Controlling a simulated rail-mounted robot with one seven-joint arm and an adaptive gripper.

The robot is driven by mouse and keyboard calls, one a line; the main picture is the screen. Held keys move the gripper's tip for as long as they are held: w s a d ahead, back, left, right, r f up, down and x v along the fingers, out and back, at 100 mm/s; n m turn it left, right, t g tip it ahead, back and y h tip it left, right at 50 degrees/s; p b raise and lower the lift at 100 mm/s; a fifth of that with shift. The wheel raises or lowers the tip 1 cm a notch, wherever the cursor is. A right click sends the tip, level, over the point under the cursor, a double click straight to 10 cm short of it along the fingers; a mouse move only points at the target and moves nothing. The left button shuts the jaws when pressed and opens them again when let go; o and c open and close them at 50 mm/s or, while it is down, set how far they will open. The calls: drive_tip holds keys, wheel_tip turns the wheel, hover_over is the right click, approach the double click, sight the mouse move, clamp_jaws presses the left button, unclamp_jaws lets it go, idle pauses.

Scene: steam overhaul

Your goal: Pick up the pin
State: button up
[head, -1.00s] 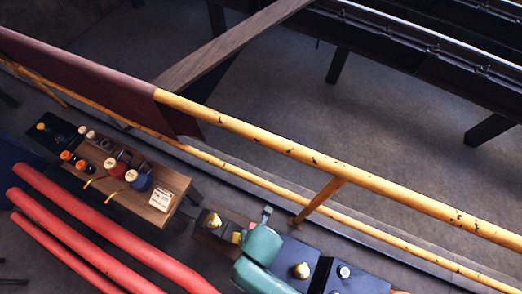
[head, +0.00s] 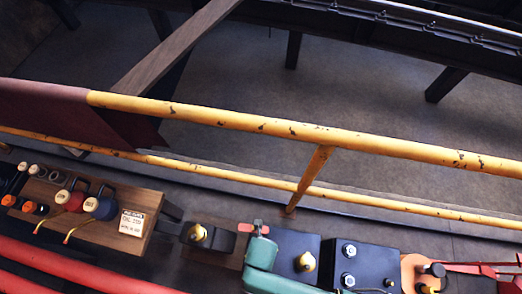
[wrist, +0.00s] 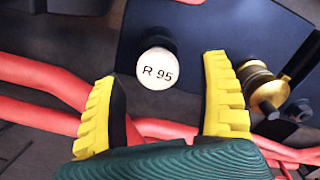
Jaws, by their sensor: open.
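My gripper (wrist: 162,100) is open and empty in the wrist view, its two yellow ribbed fingers spread apart. A short dark cylinder with a round white end marked "R 95" (wrist: 157,70) shows between and beyond the fingertips, in front of a dark plate (wrist: 205,25). A brass stepped piece (wrist: 262,87) is beyond the right fingertip. Which of these is the pin is not clear from the pictures. No contact between fingers and either piece shows.
Red tubes (wrist: 45,85) run behind the fingers; red tubes also show in the head view (head: 60,268). A wooden block (head: 150,198) holds tools and a white label. A yellow railing (head: 250,122) runs behind.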

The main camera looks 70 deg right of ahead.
drive_tip(key=f, duration=0.1)
drive_tip(key=f+b, duration=0.1)
drive_tip(key=f, duration=0.1)
drive_tip(key=shift+a+f, duration=0.2)
drive_tip(key=shift+f, duration=0.1)
drive_tip(key=shift+r, duration=0.15)
drive_tip(key=shift+c, duration=0.3)
drive_tip(key=c, duration=1.3)
wheel_tip(320, 180, up, 10)
drive_tip(key=p, duration=0.5)
drive_tip(key=shift+p, duration=0.3)
